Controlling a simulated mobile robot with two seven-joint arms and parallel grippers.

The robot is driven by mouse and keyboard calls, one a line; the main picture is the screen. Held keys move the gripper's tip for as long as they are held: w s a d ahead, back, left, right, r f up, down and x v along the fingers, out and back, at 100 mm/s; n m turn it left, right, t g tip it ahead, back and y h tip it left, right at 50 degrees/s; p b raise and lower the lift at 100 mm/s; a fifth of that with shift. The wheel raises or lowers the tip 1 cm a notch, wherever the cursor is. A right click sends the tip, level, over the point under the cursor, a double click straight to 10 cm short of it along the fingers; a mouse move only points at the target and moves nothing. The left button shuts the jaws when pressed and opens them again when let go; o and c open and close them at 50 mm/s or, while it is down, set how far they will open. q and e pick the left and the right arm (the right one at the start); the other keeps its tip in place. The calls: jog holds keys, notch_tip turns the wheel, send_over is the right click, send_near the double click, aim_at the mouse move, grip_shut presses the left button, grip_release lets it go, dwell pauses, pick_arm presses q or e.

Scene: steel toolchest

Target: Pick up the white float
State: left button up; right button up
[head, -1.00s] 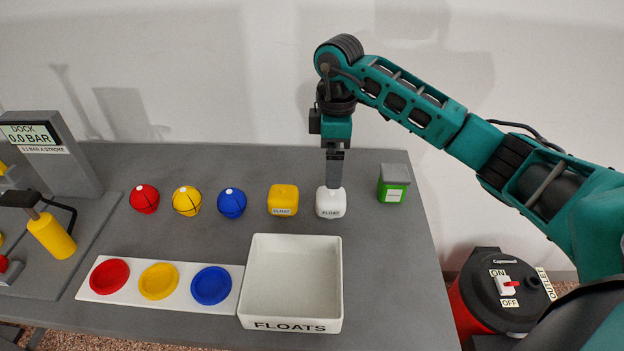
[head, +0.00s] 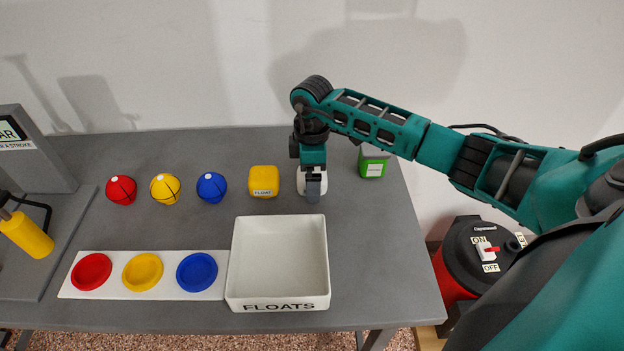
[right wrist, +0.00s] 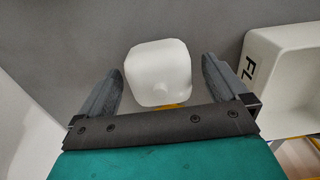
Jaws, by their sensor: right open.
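The white float (head: 303,183) stands on the grey table to the right of the yellow float, partly hidden behind my right gripper (head: 313,190). In the right wrist view the white float (right wrist: 158,73) is a rounded white block. It lies between the fingertips of my open right gripper (right wrist: 162,68), with a visible gap on each side. I cannot tell how far down around it the fingers reach. My left gripper is not in view.
The yellow float (head: 264,182) stands close by on the left, and a green container (head: 373,162) stands on the right. The white FLOATS bin (head: 237,285) is in front. Red, yellow and blue balls stand further left, behind a strip of coloured discs (head: 143,272).

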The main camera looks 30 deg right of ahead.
jog(key=shift+f, duration=0.55)
jog(key=c, duration=1.1)
